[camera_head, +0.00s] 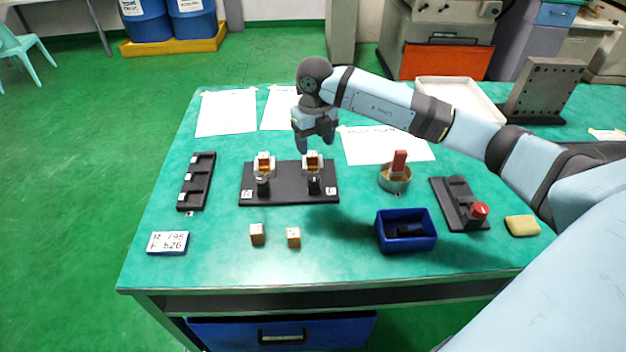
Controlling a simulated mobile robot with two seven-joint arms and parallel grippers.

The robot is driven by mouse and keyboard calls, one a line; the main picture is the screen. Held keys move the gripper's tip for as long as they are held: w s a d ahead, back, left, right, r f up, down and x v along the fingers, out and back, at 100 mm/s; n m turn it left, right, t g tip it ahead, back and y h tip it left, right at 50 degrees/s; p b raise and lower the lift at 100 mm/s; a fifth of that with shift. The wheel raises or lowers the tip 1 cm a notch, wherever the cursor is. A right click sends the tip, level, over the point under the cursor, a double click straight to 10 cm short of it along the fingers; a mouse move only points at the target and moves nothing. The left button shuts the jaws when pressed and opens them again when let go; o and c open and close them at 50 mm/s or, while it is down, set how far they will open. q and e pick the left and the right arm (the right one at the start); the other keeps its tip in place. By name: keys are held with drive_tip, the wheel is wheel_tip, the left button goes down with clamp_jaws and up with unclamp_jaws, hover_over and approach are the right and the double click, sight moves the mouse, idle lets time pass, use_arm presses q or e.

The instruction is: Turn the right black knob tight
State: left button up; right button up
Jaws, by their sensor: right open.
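A black base plate (288,195) lies on the green table and carries two small clamp fixtures side by side. Each has a black knob at its front: the right black knob (314,185) and the left black knob (263,187). A copper-coloured block sits in the right holder (312,161) and another in the left holder (264,164). My right gripper (316,147) points down, open and empty, just above and behind the right holder. It looks apart from the knob. How tight the knob is cannot be seen. My left gripper is not in view.
In front lie two small blocks (257,235). To the right are a blue bin (406,243), a round tin with a brush (395,182), a black stand with a red knob (460,205) and a yellow sponge (522,226). A black rack (197,181) lies left.

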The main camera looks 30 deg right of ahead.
sight(314, 178)
wheel_tip(314, 178, down, 12)
drive_tip(key=shift+f, duration=0.1)
idle(0.4)
drive_tip(key=c, duration=0.9)
